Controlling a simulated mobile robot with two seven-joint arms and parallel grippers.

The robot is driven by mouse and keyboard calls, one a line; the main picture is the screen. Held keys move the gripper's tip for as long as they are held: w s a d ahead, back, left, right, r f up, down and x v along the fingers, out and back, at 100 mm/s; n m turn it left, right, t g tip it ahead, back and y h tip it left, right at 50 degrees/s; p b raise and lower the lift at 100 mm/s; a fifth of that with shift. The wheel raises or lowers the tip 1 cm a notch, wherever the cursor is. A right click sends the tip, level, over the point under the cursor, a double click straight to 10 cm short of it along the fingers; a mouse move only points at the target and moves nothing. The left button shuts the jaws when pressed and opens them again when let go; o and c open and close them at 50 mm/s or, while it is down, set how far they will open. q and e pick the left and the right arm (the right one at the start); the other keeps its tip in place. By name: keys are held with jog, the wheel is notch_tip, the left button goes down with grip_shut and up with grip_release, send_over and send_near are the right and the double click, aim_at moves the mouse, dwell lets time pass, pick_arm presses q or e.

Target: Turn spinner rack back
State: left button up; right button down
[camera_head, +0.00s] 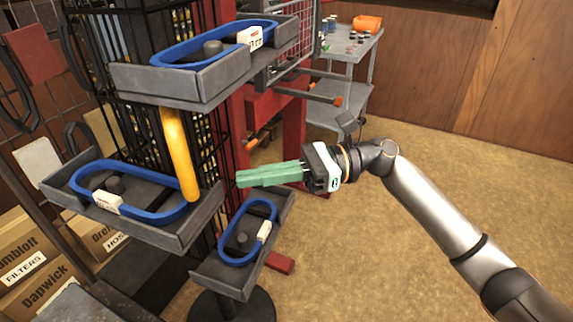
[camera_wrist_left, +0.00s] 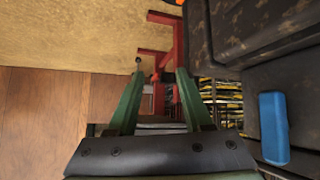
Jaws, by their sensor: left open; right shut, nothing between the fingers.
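The spinner rack has a dark wire column (camera_head: 150,135) and grey trays. Its upper tray (camera_head: 190,90), left tray (camera_head: 150,237) and lower right tray (camera_head: 225,280) each hold a blue loop with a white label. A yellow bar (camera_head: 178,150) stands upright between the upper and left trays. My right gripper (camera_head: 238,180) is shut and empty, its green fingers pointing left, to the right of the column and above the lower tray. My left gripper (camera_wrist_left: 160,82) shows only in the left wrist view, open and empty, with a dark tray (camera_wrist_left: 265,30) close on its right.
A grey cart (camera_head: 350,60) with an orange bin (camera_head: 367,24) stands at the back. A red frame (camera_head: 265,105) is behind the rack. Cardboard boxes (camera_head: 35,265) sit at the lower left. The floor (camera_head: 400,270) on the right is clear.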

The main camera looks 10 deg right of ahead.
aim_at(198, 192)
pick_arm(q)
jog(key=shift+s+a+f+p, duration=0.1)
jog(key=shift+s+a+p, duration=0.35)
jog(key=shift+s, duration=0.1)
pick_arm(e)
jog(key=a, duration=0.5)
jog(key=shift+s+a, duration=0.15)
jog(key=shift+a, duration=0.1)
jog(key=a, duration=0.1)
jog(key=s+a, duration=0.1)
jog(key=a, duration=0.1)
jog(key=shift+s, duration=0.15)
pick_arm(q)
jog(key=shift+w+d, duration=0.25)
jog(key=shift+w, duration=0.05)
pick_arm(e)
jog(key=shift+s, duration=0.1)
pick_arm(q)
jog(key=shift+b, duration=0.35)
